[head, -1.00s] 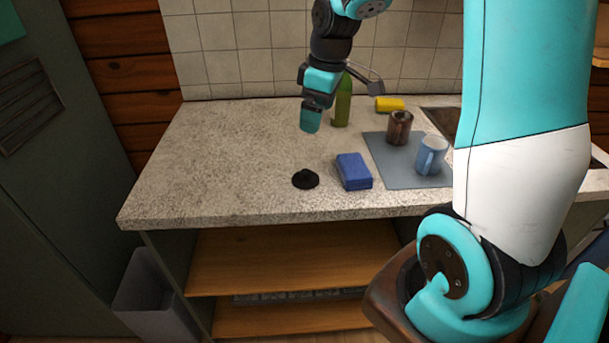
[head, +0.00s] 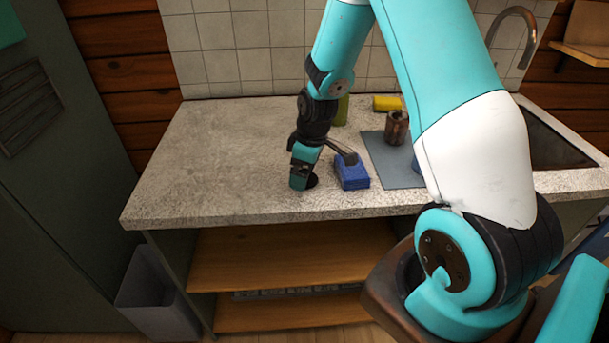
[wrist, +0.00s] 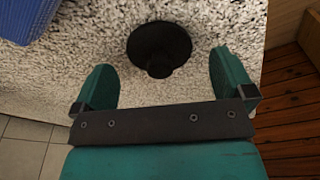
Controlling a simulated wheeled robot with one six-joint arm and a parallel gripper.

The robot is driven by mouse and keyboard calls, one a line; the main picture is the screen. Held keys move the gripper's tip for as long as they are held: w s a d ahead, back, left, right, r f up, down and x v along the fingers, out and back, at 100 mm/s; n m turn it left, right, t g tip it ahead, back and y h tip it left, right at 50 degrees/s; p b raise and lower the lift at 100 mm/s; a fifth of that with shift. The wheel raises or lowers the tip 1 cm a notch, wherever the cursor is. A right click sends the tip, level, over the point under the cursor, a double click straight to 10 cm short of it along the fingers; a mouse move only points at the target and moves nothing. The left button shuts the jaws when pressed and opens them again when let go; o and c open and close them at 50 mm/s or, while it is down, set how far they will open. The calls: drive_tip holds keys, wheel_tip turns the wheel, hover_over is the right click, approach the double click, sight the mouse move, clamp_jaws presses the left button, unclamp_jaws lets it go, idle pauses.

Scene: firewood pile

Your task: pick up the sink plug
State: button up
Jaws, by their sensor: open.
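The black sink plug (wrist: 158,47) lies on the speckled countertop near its front edge. In the wrist view it shows a round base with a smaller knob, between and just beyond my two open fingers, apart from both. In the head view only part of the plug (head: 312,181) shows, because my gripper (head: 301,184) covers the rest. My gripper also shows in the wrist view (wrist: 164,82), open and empty, low above the counter.
A blue sponge-like block (head: 352,172) lies just right of the plug. A brown mug (head: 396,128) stands on a grey mat (head: 388,168). A green bottle (head: 341,112) and a yellow block (head: 387,103) are farther back. The counter's left side (head: 200,165) is clear.

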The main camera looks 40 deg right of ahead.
drive_tip(key=shift+w+f, duration=0.1)
drive_tip(key=shift+f, duration=0.55)
drive_tip(key=c, duration=1)
drive_tip(key=shift+r, duration=0.1)
